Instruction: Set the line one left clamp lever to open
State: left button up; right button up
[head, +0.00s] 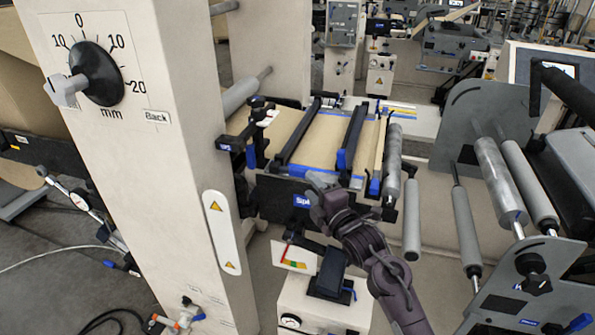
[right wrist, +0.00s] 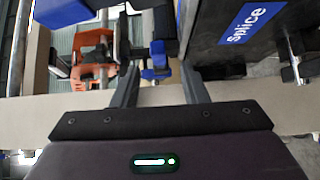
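The splice table (head: 321,140) stands in mid-view with two dark clamp bars across it, a left one (head: 300,130) and a right one (head: 352,135). Blue parts show at the near ends of both bars. My right gripper (head: 318,186) is in front of the table's near edge, beside the "Splice" label. In the right wrist view its two fingers (right wrist: 159,84) are apart with nothing gripped. A blue lever-like part (right wrist: 156,66) lies beyond and between the fingertips; I cannot tell which clamp it belongs to. My left gripper is not in view.
A large pale column (head: 180,150) with a dial (head: 98,75) stands at left. Grey rollers (head: 500,180) and side plates are at right. The "Splice" panel (right wrist: 245,35) is close to the right finger.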

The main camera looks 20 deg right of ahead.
aim_at(301, 175)
jog(key=shift+w+r, duration=0.25)
jog(key=shift+w, duration=0.15)
jog(key=w, duration=0.2)
jog(key=w+a+p, duration=0.1)
jog(key=w, duration=0.1)
jog(key=w+p, duration=0.1)
jog(key=w, duration=0.1)
jog(key=shift+w+a+f, duration=0.15)
jog(key=shift+w+a, duration=0.1)
jog(key=shift+w, duration=0.05)
grip_shut()
